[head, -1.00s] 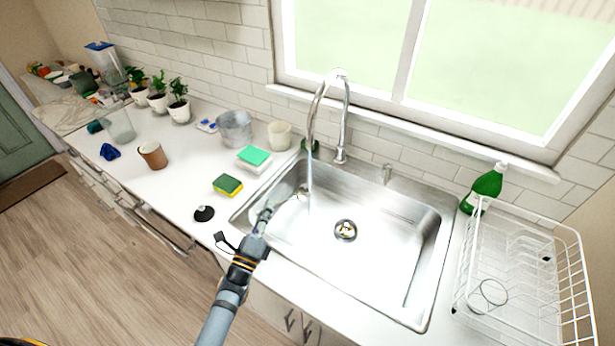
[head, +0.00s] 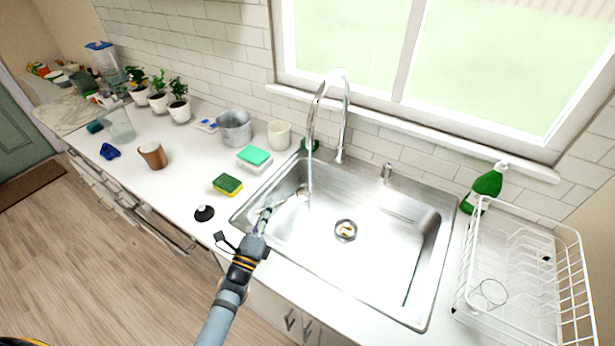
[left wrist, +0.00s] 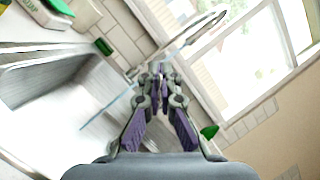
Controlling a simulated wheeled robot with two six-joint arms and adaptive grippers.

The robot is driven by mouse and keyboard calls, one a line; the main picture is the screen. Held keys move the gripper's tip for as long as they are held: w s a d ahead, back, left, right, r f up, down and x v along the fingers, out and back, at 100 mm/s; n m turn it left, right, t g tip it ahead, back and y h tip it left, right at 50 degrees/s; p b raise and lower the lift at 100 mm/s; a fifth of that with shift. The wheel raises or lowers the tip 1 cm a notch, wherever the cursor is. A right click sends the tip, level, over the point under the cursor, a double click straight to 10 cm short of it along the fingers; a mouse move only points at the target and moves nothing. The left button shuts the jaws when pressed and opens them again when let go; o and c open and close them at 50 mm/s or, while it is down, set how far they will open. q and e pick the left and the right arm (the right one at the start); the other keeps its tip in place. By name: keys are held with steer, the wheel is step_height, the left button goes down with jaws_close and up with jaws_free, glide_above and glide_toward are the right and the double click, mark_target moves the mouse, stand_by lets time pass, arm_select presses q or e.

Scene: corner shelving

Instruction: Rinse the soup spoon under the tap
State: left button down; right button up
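My left gripper (head: 268,208) is over the left part of the steel sink (head: 400,290). It is shut on the thin handle of the soup spoon (head: 302,193), whose bowl points right toward the water stream (head: 309,185). The bowl is at or just beside the stream; I cannot tell whether water hits it. The tap (head: 345,110) is running from its arched spout. In the left wrist view, the gripper's fingers (left wrist: 158,80) are close together, and the spoon is hard to make out among them. The tap (left wrist: 195,34) crosses behind. My right gripper is out of view.
A sponge (head: 228,185) and a black stopper (head: 204,213) lie left of the sink. A second sponge (head: 255,155), a metal pot (head: 235,128) and a cup (head: 279,135) stand behind them. A dish rack (head: 580,290) and green bottle (head: 487,188) are at right.

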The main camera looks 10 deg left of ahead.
arm_select(q)
steer(key=s+a+r+p, duration=0.1)
steer(key=s+r+p, duration=0.3)
steer(key=s, duration=0.1)
steer(key=shift+a, duration=0.15)
steer(key=shift+w, duration=0.1)
stand_by(0.4)
